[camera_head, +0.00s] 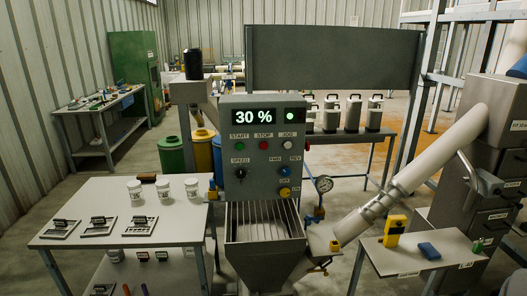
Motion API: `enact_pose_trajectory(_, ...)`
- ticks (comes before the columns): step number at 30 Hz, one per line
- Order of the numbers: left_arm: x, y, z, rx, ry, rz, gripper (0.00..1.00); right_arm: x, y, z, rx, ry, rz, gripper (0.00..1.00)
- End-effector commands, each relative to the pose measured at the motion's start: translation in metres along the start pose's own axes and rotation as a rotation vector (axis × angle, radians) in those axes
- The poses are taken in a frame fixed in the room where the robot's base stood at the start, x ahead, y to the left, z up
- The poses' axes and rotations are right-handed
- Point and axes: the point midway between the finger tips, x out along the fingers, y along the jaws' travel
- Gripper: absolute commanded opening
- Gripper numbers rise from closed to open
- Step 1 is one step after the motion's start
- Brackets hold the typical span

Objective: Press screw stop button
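A grey control panel (262,183) stands upright in the middle of the camera_head view. The red round stop button (264,146) sits in its upper row under the label STOP. The green start button (240,147) is to its left and the white jog button (287,145) to its right. The display (254,116) above reads 30 %, and a green lamp (290,114) beside it looks lit. Neither of my grippers shows in this view, and nothing covers the stop button.
A speed knob (240,172) and a red-and-yellow switch (284,191) sit lower on the panel. A grated hopper (262,240) is below. A pale slanted tube (420,170) runs at right. A table (185,225) is at left, a small table (400,264) at right.

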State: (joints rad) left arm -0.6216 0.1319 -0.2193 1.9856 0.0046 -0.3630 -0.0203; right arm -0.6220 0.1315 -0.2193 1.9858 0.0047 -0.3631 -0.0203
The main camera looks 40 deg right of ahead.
Motion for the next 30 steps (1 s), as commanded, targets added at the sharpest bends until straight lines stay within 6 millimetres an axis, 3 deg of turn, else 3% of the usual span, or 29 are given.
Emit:
enact_pose_trajectory(12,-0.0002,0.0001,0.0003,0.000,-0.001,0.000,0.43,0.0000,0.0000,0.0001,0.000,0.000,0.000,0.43)
enact_pose_trajectory(18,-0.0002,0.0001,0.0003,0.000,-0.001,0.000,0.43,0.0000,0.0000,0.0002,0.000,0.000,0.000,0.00)
enact_pose_trajectory(30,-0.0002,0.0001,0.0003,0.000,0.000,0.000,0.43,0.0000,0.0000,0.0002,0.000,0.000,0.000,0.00)
